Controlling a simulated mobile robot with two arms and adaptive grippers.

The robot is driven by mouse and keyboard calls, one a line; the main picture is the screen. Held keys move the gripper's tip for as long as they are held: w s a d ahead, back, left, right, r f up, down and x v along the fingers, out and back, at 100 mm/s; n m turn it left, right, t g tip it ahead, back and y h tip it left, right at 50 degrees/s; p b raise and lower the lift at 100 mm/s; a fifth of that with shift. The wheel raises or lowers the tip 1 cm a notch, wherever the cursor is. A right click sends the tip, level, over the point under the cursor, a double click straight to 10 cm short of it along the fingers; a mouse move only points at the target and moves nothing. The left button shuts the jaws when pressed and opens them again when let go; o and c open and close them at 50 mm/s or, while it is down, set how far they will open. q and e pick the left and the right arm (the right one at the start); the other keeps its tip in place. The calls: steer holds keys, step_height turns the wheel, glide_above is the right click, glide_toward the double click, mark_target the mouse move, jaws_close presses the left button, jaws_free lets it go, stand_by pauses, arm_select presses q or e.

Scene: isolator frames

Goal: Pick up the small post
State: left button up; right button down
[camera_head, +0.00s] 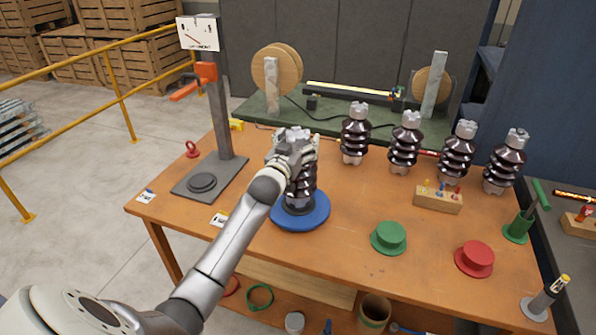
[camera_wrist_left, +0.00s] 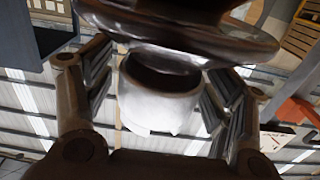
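A dark brown ribbed post (camera_head: 301,190) with a pale metal cap stands upright on the round blue disc (camera_head: 314,218). My left gripper (camera_head: 293,150) is at the top of this post. In the left wrist view its fingers lie along both sides of the pale cap (camera_wrist_left: 160,105), seemingly against it, with a dark rib (camera_wrist_left: 180,38) beyond. Similar posts stand in a row behind: one at the left (camera_head: 355,135), then others (camera_head: 405,146), (camera_head: 457,153), (camera_head: 505,163). Which is the small one is hard to tell by size. My right gripper is out of view.
A stand with an orange lever (camera_head: 200,80) rises left of the post. A green flanged piece (camera_head: 390,237), a red one (camera_head: 474,258) and a wooden block (camera_head: 438,198) lie to the right.

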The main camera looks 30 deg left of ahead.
arm_select(q)
jaws_close()
